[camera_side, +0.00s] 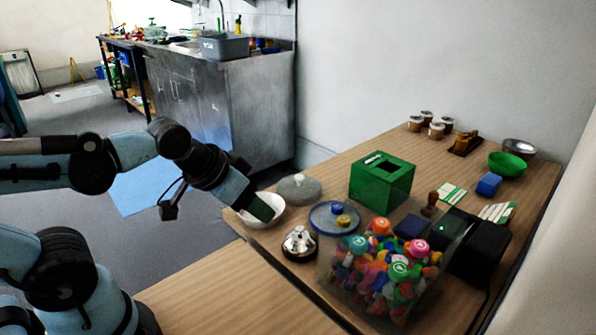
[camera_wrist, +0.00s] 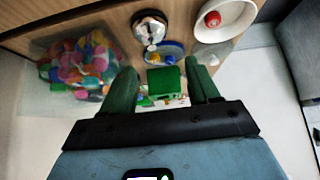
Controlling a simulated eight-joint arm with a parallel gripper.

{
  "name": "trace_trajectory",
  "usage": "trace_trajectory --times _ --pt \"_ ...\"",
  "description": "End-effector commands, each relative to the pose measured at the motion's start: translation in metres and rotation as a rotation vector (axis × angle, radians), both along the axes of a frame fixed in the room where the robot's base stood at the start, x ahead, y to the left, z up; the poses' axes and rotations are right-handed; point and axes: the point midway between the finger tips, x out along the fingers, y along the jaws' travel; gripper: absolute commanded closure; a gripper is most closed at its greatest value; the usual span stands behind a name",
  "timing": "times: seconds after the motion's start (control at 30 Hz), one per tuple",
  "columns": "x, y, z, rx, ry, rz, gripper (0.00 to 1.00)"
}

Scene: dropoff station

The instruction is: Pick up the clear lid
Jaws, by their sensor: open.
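Two round lid-like things lie on the wooden table, and I cannot tell surely which is the clear lid. One is a grey, dull disc with a pale knob (camera_side: 299,189), behind the white bowl in the side view; it shows partly in the wrist view (camera_wrist: 207,58). The other is a see-through bluish disc with a dark blue rim (camera_side: 325,226), with blue and yellow pieces at its middle. My gripper (camera_side: 262,207) has green fingers, overlaps the white bowl in the side view, and is open and empty. In the wrist view my gripper (camera_wrist: 160,75) frames the green box.
The white bowl (camera_side: 272,220) stands near the table's edge, with a red ball (camera_wrist: 213,19) in it. A silver bell (camera_side: 299,243), a green slotted box (camera_side: 383,182) and a clear bin of colourful pieces (camera_side: 385,275) crowd nearby.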

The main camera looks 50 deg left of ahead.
Motion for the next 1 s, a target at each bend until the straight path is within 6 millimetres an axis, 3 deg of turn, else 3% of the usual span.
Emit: trace_trajectory --times 0.67,0.83,1.0 --pt "0.001 0.001 0.001 0.001 0.002 0.0 0.45" --pt "0.017 0.006 0.018 0.015 0.036 -0.005 0.45" --pt "0.051 0.019 0.043 0.038 0.106 -0.023 0.45"
